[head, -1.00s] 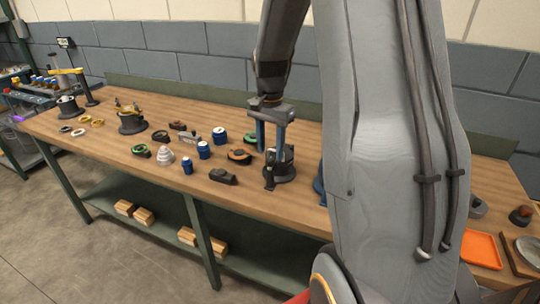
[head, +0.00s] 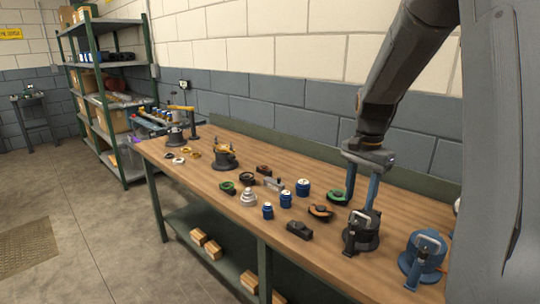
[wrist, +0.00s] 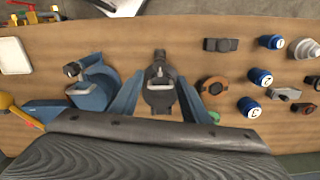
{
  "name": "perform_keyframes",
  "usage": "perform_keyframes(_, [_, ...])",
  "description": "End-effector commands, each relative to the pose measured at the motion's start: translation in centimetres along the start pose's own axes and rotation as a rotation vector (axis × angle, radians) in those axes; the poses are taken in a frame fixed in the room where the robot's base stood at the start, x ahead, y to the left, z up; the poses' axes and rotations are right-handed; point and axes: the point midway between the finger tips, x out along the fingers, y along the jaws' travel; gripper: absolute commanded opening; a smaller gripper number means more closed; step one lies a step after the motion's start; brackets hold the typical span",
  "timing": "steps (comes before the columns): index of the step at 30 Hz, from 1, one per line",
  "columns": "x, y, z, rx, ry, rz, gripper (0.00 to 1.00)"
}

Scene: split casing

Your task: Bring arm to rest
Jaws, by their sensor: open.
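My gripper (head: 362,206) hangs from my arm with its two blue fingers pointing down at the right of the bench. It is open and holds nothing. A dark round casing fixture (head: 360,236) with a light metal part on top stands below the fingertips. In the wrist view the dark fixture (wrist: 159,98) shows in the gap between the spread fingers (wrist: 159,88). I cannot tell whether the fingers touch it. A blue fixture (head: 423,258) stands to its right; it also shows in the wrist view (wrist: 94,86), left of the fingers.
The wooden bench (head: 205,180) carries several blue cylinders (head: 302,187), green and orange ring parts (head: 320,212), a small black block (head: 299,230) and a white stepped part (head: 248,197). A shelf rack (head: 100,95) stands at the back left.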

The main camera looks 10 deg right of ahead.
Motion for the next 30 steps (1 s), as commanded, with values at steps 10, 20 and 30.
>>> perform_keyframes(10, [4.6,2.2,12.6,-0.597,0.052,-0.042,0.42])
perform_keyframes(20, [8.0,6.5,20.8,-1.064,0.109,-0.069,0.42])
perform_keyframes(30, [8.0,6.5,20.9,-1.07,0.11,-0.069,0.42])
